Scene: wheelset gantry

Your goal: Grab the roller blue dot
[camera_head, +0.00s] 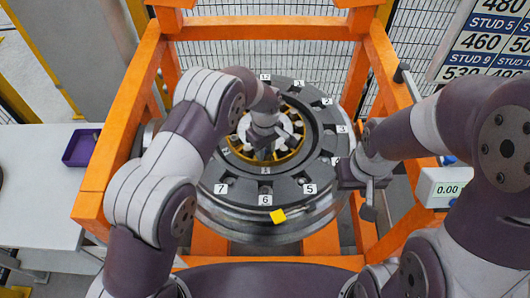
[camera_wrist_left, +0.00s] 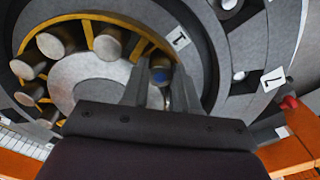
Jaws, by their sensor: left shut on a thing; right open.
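The roller with the blue dot (camera_wrist_left: 160,76) shows in the left wrist view between the two fingers of my left gripper (camera_wrist_left: 162,88). It sits in the yellow cage ring (camera_wrist_left: 88,28), and its lower part is hidden by the fingers. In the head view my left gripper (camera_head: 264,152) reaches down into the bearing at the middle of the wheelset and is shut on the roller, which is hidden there. My right gripper (camera_head: 368,200) is open and empty beside the wheel's right edge, near the label 4.
A purple tray (camera_head: 80,148) stands on a white table at left. A display (camera_head: 445,188) reads 0.00 at right.

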